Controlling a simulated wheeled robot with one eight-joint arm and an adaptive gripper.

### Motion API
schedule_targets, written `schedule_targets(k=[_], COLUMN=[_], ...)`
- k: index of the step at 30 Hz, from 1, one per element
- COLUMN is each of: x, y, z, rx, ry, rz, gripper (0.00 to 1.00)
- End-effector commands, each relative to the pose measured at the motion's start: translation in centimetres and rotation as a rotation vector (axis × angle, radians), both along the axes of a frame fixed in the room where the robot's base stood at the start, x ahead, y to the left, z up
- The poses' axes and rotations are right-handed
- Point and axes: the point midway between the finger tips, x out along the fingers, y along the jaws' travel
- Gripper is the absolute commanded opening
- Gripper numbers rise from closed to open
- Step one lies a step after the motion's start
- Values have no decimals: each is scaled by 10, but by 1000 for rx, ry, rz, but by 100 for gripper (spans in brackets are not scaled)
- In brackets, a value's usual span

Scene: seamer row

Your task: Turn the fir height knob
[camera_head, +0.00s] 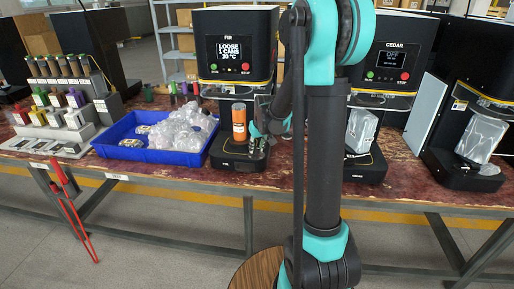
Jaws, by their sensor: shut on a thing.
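The FIR seamer (232,48) stands at the back of the bench, a black machine with a lit screen reading "LOOSE", "1 CANS" and a temperature. An orange can (239,123) stands upright on its black base (232,160). My gripper (257,144) is low at the right side of this base, just right of the can, its fingers small in view. It is shut on a small part there, which fits the fir height knob; the knob itself is mostly hidden by the fingers and my arm.
The CEDAR seamer (388,62) stands to the right, with a clear bag on its base. A blue bin (118,154) of clear plastic pieces is left of FIR. Racks of coloured items (62,97) fill the far left. Red-handled tongs (72,210) hang at the bench front.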

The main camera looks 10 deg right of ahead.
Motion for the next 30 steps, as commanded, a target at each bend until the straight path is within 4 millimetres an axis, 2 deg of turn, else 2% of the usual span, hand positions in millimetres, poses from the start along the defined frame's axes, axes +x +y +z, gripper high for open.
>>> schedule_targets(k=[15, 30], x=[0, 0], y=[3, 3], z=[0, 0], rx=[-1, -1], ry=[-1, -1], rz=[-389, -513], gripper=[0, 0])
